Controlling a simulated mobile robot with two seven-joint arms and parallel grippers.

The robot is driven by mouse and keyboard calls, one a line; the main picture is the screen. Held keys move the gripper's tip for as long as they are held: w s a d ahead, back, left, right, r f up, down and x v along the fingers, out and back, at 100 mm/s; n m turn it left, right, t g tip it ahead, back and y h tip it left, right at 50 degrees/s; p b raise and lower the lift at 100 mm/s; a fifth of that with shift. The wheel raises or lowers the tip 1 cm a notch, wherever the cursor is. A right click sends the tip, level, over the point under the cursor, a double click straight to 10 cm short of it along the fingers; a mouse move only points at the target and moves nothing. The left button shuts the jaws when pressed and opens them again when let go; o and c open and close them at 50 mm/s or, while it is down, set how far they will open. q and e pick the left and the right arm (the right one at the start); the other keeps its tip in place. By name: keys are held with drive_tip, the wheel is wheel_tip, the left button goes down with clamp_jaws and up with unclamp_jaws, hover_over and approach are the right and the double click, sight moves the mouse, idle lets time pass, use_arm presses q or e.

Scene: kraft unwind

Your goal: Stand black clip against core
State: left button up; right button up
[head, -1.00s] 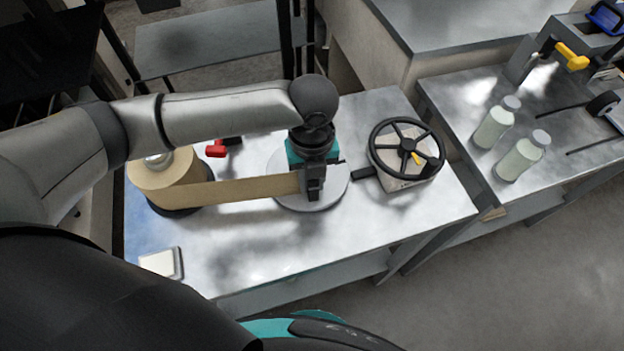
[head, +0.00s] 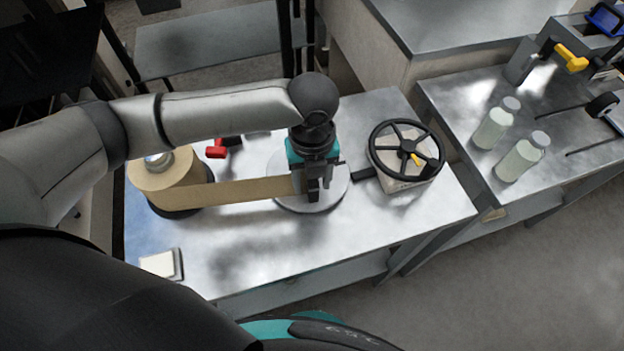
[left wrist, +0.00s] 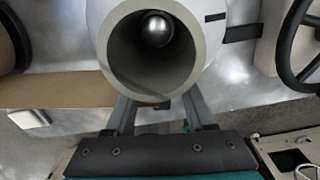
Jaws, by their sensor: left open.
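The core is a pale, thick-walled tube (left wrist: 107,45) with a round metal tip inside, seen from above in the left wrist view. My left gripper (left wrist: 162,110) is open at the tube's near side, one finger on each side of a small dark piece (left wrist: 163,105). This piece may be the black clip; it is by the tube wall at the end of the brown paper strip (left wrist: 60,93). I cannot tell whether it touches the wall. In the head view, my left gripper (head: 316,190) is over the round plate (head: 337,193) and hides most of the core. My right gripper is not in view.
A kraft roll (head: 150,178) stands left on the metal table; its strip (head: 240,190) spans to the core. A black handwheel (head: 405,148) stands right. A red item (head: 217,149) lies behind; a white pad (head: 160,264) lies front left. The table front is mostly clear.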

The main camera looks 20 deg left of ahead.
use_arm(q)
wheel_tip(320, 180, up, 12)
drive_tip(key=shift+f+p, duration=0.2)
drive_tip(key=shift+p, duration=0.8)
drive_tip(key=shift+s, duration=0.1)
